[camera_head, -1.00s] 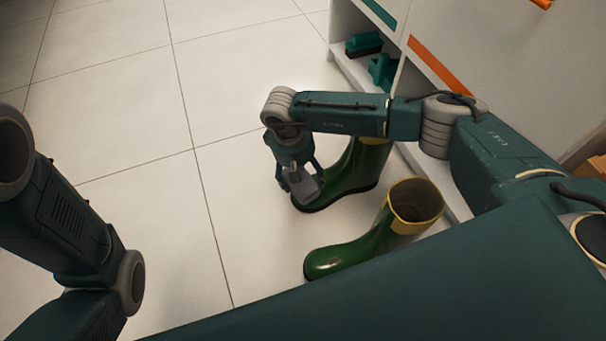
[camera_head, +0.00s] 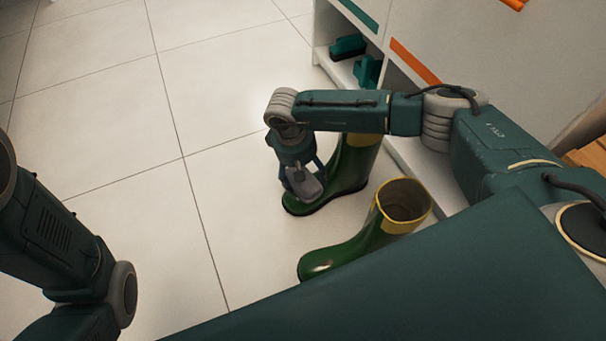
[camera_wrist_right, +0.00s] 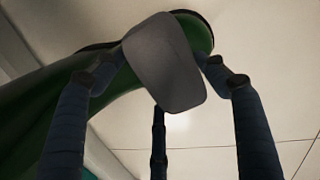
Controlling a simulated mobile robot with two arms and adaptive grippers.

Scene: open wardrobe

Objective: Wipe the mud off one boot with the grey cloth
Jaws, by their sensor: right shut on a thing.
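Two green boots with yellow tops stand upright on the tiled floor. The far boot (camera_head: 346,170) is partly hidden behind my right arm. The near boot (camera_head: 352,247) has a small brownish mark on its toe. My right gripper (camera_head: 304,190) is shut on the grey cloth (camera_head: 309,187) and holds it over the toe of the far boot. In the right wrist view, the cloth (camera_wrist_right: 165,62) lies between the fingers, in front of the green boot (camera_wrist_right: 60,95); whether it touches the boot is unclear. My left gripper is out of view; only my left arm shows.
The open wardrobe (camera_head: 330,68) stands at the upper right, with teal brushes (camera_head: 348,46) on a low shelf and an orange strip (camera_head: 414,62) along an edge. The floor left of the boots is clear.

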